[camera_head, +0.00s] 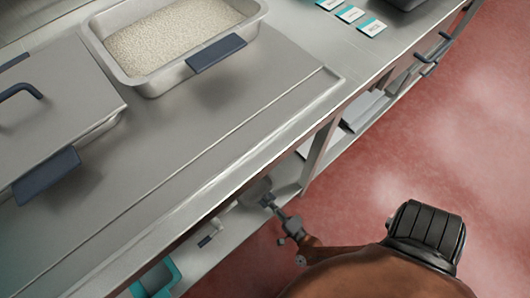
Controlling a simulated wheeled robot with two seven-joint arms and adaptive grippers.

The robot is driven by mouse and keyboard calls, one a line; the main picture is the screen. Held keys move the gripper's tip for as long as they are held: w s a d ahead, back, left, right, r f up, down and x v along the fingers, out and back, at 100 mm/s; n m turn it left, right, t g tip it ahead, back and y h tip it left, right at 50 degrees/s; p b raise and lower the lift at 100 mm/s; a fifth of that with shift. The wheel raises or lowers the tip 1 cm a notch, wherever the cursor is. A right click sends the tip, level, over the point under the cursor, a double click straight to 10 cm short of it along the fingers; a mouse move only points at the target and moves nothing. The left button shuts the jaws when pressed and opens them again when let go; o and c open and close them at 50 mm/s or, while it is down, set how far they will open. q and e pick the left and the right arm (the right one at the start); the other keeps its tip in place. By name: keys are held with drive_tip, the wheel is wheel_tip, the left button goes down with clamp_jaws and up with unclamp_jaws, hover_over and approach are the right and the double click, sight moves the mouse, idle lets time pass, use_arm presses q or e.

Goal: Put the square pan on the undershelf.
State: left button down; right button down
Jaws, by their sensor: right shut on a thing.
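My right gripper (268,202) reaches in low from the bottom right, beside the undershelf (285,185). It is shut on a small visible part of a grey thing (257,188), which looks like the square pan. The counter edge hides part of this thing, so I cannot tell whether it rests on the undershelf or is held just above it. My left gripper is not in view.
The steel counter (250,120) holds an open tray of pale grains (150,82) and a lidded pan (60,110). A teal container (160,278) and a white-handled utensil (212,236) are low at the shelf. Red floor (440,130) is clear at right.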

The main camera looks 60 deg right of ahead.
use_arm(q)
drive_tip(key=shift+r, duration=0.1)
use_arm(e)
drive_tip(key=shift+r, duration=0.1)
drive_tip(key=shift+f, duration=0.2)
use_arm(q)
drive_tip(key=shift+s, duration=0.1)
use_arm(e)
drive_tip(key=c, duration=2.1)
unclamp_jaws()
